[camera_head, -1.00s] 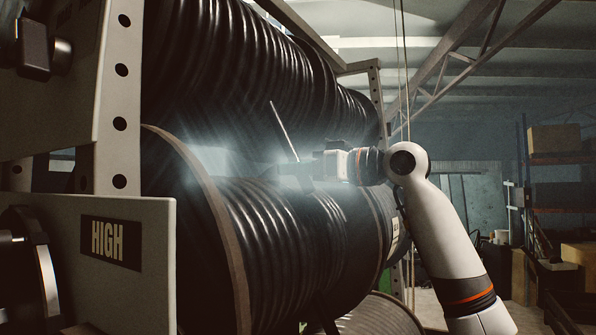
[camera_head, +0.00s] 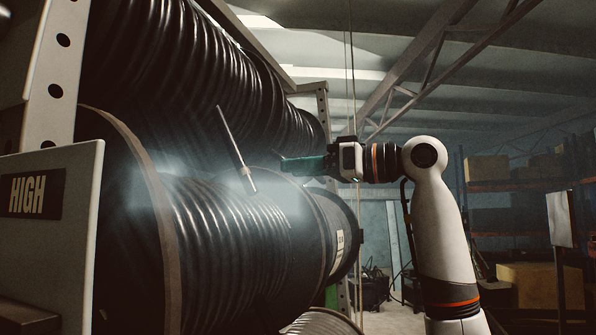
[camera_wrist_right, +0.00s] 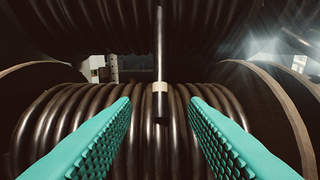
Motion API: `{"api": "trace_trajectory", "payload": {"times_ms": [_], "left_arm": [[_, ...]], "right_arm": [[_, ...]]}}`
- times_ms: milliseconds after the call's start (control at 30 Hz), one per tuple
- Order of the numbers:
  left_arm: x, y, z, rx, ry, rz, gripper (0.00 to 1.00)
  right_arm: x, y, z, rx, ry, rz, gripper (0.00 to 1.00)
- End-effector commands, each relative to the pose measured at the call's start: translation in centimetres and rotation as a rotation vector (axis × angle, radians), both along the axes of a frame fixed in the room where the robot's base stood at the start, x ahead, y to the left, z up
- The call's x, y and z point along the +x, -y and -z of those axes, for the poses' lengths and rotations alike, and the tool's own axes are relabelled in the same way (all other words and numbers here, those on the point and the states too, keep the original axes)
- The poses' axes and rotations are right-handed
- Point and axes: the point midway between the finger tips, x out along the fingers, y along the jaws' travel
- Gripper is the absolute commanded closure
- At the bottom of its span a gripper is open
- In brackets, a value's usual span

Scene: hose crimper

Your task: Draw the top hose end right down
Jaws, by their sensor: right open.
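The top hose end (camera_head: 233,141) is a thin dark straight length hanging down, tilted, from the upper reel of black hose (camera_head: 180,75). It has a pale band near its dark tip, in front of the lower reel. My right gripper (camera_head: 284,165) has teal fingers and stands to the right of the hose end in the head view. In the right wrist view the hose end (camera_wrist_right: 160,50) hangs upright, centred between the open fingers of my right gripper (camera_wrist_right: 160,101). The fingers do not touch it. My left gripper is not in view.
The lower reel (camera_head: 225,235) lies under the hose end, with broad flanges either side. A panel marked HIGH (camera_head: 50,230) stands at the left. A perforated rack post (camera_head: 60,65) rises behind it. Open room lies right of the reels, with shelves (camera_head: 490,200) far back.

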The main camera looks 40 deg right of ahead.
Motion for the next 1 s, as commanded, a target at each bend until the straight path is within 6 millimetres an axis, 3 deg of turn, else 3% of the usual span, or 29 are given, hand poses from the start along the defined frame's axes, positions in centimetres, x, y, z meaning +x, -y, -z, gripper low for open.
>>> {"api": "trace_trajectory", "payload": {"times_ms": [133, 300, 433, 1000], "left_arm": [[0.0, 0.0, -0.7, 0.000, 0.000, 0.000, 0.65], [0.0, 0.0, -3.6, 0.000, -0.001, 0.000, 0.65], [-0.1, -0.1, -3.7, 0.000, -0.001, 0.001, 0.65], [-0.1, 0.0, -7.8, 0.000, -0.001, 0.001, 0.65]], "right_arm": [[0.0, 0.1, -0.4, -0.001, -0.001, 0.002, 0.60], [-0.1, 0.2, -1.3, -0.003, -0.004, 0.004, 0.60], [0.5, -0.3, -0.9, -0.003, -0.004, -0.001, 0.60], [9.0, -5.3, -1.0, 0.001, -0.005, 0.000, 0.60]]}}
